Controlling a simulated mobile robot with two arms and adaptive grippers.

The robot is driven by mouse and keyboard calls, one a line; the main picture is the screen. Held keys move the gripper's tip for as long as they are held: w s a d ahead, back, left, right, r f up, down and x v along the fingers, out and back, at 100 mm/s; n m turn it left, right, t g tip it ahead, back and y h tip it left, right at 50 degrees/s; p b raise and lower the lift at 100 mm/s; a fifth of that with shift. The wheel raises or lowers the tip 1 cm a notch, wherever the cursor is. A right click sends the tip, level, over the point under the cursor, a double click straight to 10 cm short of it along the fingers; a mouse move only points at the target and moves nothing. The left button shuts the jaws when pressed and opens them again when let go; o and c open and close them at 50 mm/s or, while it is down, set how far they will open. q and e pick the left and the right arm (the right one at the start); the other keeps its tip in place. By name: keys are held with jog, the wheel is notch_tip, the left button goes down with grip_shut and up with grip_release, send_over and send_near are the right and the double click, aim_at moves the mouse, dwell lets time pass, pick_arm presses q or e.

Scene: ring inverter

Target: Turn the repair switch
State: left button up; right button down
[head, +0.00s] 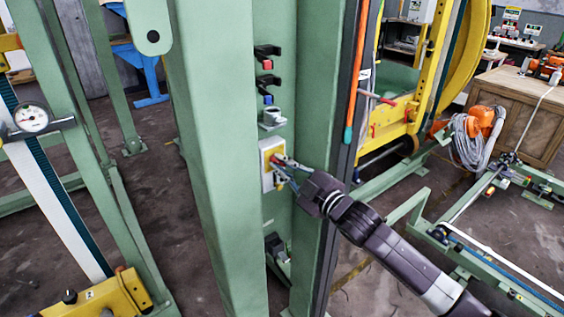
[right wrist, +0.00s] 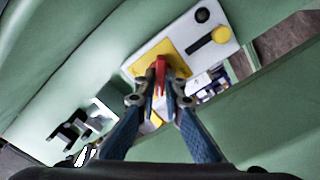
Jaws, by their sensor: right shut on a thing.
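The repair switch is a red handle (right wrist: 159,76) on a yellow plate (right wrist: 150,62), set in a white box (head: 267,180) on the green column. In the right wrist view the box carries the red handle and, beside it, a black-and-yellow knob (right wrist: 221,35). My right gripper (head: 283,172) reaches in from the lower right and is at the switch. In the right wrist view its two fingers (right wrist: 160,92) are closed around the red handle. The handle's lower part is hidden between the fingers. My left gripper is not in view.
Black brackets (head: 267,52) and a grey fitting (head: 271,117) sit above the box on the green column (head: 205,150). The column's right flange (head: 315,200) stands close to my right arm. A yellow frame (head: 395,120) stands behind at right.

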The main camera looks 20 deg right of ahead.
jog(key=n, duration=0.3)
jog(key=shift+n+p, duration=0.4)
jog(key=shift+a+f+n+p, duration=0.15)
jog(key=shift+n+p, duration=0.2)
jog(key=shift+n, duration=1.65)
jog(key=c, duration=2)
grip_release()
jog(key=shift+c, duration=0.2)
jog(key=v, duration=1.2)
